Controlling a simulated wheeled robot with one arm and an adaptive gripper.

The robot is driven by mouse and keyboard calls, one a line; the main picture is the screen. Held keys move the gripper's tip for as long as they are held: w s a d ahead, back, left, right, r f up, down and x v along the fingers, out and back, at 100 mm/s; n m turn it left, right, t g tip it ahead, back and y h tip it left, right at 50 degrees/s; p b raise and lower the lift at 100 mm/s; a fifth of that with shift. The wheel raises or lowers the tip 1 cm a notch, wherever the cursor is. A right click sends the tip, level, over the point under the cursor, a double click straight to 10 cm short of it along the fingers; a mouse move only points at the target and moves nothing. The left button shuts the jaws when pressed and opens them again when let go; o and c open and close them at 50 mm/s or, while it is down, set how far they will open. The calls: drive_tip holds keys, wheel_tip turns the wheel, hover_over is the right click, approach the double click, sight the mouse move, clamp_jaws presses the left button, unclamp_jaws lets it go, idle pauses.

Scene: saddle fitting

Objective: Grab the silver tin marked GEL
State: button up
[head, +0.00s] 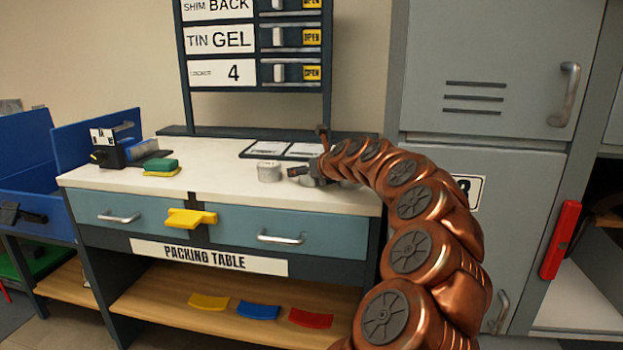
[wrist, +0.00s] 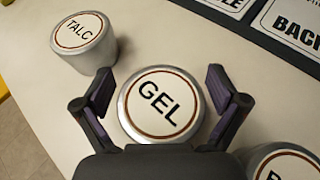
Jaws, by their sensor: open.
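The silver tin marked GEL (wrist: 160,105) stands upright on the white table top in the wrist view, its lid facing the camera. My gripper (wrist: 159,88) is open, with one finger on each side of this tin. Narrow gaps show between the fingers and the tin, so it is not gripped. In the head view my gripper (head: 306,172) is low over the packing table, and the GEL tin cannot be made out there, hidden by my arm and gripper.
A tin marked TALC (wrist: 84,42) stands at upper left in the wrist view. Another tin (wrist: 286,164) is cut off at lower right. In the head view, one silver tin (head: 268,172) stands left of my gripper. A grey locker (head: 480,60) rises at right.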

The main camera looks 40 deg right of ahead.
drive_tip(key=c, duration=1.3)
drive_tip(key=shift+r, duration=0.1)
